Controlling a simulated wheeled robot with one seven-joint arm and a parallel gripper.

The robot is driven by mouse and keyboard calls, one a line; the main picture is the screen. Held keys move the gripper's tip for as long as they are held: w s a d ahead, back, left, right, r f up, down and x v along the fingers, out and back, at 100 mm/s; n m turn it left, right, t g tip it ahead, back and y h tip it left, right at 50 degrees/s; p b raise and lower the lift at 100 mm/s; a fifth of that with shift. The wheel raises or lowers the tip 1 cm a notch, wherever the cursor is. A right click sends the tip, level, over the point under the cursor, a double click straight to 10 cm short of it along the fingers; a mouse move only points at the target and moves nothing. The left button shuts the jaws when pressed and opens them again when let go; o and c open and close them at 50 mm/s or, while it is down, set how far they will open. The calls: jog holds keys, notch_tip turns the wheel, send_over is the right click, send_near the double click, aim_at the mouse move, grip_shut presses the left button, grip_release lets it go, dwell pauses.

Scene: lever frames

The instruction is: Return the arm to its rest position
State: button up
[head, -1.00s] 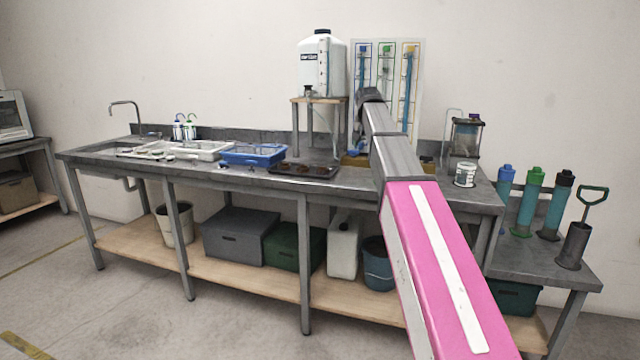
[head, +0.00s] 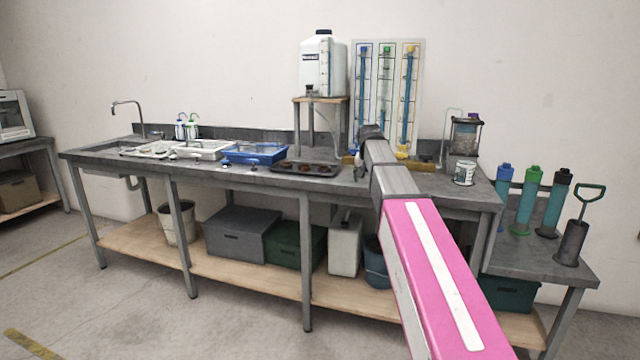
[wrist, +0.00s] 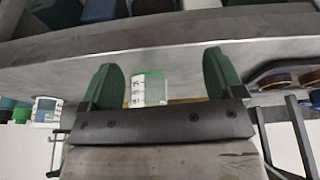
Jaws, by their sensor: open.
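My arm, pink with grey links, crosses the head view from the bottom right. Its bent grey wrist end (head: 372,132) is in front of the bench, near the tank stand. My gripper (wrist: 160,75) shows in the wrist view with two dark green fingers spread wide. Nothing is clasped between them. A small white, green-topped item (wrist: 149,89) appears between the fingers in that picture, beyond them. In the head view the fingers are small and largely indistinct.
The long grey bench (head: 225,180) carries a blue tray (head: 254,153), a dark muffin-like tray (head: 305,169), a white tank (head: 323,68) on a stand and a white tub (head: 464,173). Coloured cylinders (head: 527,200) stand on the lower right table. Open floor lies in front.

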jog(key=s+f+n+g, duration=0.1)
jog(key=s+f, duration=1.4)
jog(key=f, duration=0.3)
jog(key=s+f+n+g+y, duration=0.1)
jog(key=s+f+n+g, duration=0.1)
jog(key=s+f, duration=1.2)
notch_tip(320, 180, down, 4)
jog(key=shift+s+d+f, duration=0.15)
jog(key=shift+s+d, duration=0.25)
jog(key=shift+d, duration=0.05)
